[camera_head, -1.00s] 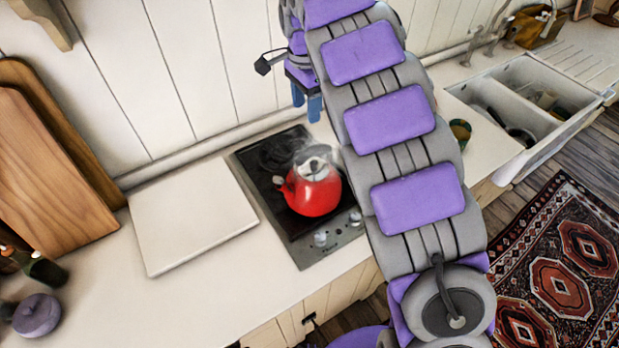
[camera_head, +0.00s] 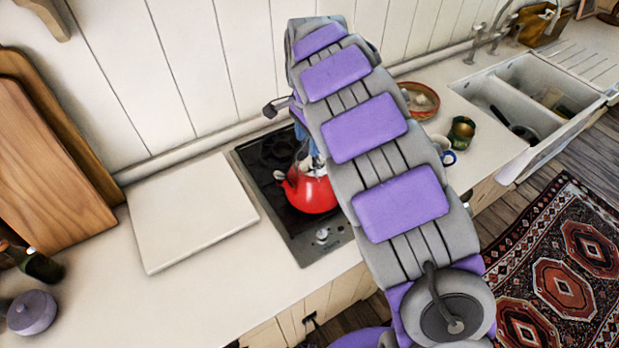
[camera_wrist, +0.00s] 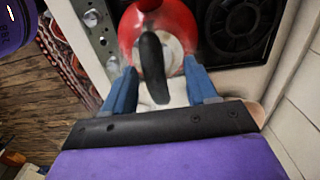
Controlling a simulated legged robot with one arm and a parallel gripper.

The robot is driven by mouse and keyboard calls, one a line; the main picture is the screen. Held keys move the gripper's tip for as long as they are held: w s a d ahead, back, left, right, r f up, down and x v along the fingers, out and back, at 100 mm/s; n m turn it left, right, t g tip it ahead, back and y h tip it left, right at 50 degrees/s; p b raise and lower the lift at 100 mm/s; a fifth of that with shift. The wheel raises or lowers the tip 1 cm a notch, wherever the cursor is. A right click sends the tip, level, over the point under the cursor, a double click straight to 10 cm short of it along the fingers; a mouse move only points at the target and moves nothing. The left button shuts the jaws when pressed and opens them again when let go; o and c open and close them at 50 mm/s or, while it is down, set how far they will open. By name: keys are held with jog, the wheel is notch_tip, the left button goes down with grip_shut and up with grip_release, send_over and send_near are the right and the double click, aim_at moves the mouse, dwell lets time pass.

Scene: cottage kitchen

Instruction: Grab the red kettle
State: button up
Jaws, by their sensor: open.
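The red kettle (camera_head: 312,192) stands on the dark stove top (camera_head: 286,222) in the head view, its right side hidden by my arm. In the wrist view the kettle (camera_wrist: 172,22) is at the top, with its dark handle (camera_wrist: 153,68) reaching down between my blue fingers. My gripper (camera_wrist: 160,78) is open, one finger on each side of the handle, and I see no finger closed on it. In the head view my gripper is mostly hidden behind my arm, with a little blue showing just above the kettle.
A pale board (camera_head: 192,213) lies left of the stove. Wooden boards (camera_head: 45,165) lean on the wall. Right of my arm are a bowl (camera_head: 420,99), a cup (camera_head: 443,148) and a green-gold pot (camera_head: 461,132). The sink (camera_head: 520,105) is further right.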

jog(key=f, duration=0.2)
jog(key=f+b, duration=0.1)
jog(key=shift+s+d+f, duration=0.25)
jog(key=shift+f, duration=0.65)
grip_shut()
jog(key=shift+r, duration=0.1)
dwell(0.5)
